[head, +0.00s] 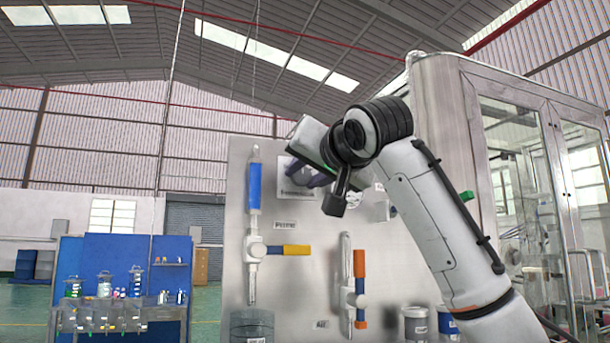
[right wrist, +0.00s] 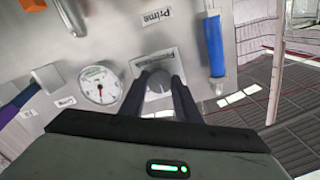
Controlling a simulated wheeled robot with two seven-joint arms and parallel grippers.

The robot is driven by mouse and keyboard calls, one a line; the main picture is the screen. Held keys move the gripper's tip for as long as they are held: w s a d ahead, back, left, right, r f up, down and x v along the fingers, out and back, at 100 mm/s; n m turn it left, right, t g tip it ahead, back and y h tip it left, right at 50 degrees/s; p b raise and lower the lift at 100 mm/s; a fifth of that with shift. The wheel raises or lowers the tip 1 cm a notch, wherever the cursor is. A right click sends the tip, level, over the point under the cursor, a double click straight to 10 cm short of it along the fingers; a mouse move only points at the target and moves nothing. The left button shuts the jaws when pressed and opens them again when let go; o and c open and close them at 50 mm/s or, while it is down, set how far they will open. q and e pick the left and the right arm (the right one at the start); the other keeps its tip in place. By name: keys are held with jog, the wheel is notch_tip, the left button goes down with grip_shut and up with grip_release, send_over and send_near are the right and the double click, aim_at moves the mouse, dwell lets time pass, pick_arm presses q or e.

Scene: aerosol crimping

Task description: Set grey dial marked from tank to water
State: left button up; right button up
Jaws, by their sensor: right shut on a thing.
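The grey dial (right wrist: 158,84) sits on a pale labelled plate on the metal panel, seen in the right wrist view. My right gripper (right wrist: 159,92) has its two dark fingers on either side of the dial and is shut on it. The plate's lettering is too small and turned to read, so I cannot tell which mark the dial points to. In the head view my right gripper (head: 312,180) reaches the upper part of the panel and hides the dial. My left gripper is in neither view.
A white round gauge (right wrist: 99,85) is beside the dial. A blue-handled pipe (head: 254,190) with a yellow lever (head: 297,250) and an orange-handled valve (head: 360,285) are on the panel (head: 290,290). A glazed cabinet (head: 510,140) stands right; a blue workbench (head: 100,265) stands far left.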

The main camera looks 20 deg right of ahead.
jog(key=shift+d, duration=0.1)
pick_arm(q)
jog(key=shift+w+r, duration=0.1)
pick_arm(e)
jog(key=o, duration=1)
jog(key=shift+o, duration=0.2)
pick_arm(q)
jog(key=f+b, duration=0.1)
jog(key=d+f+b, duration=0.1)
jog(key=b, duration=0.1)
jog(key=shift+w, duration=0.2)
pick_arm(e)
jog(key=s, duration=1)
jog(key=shift+s+d, duration=0.15)
jog(key=shift+s, duration=0.05)
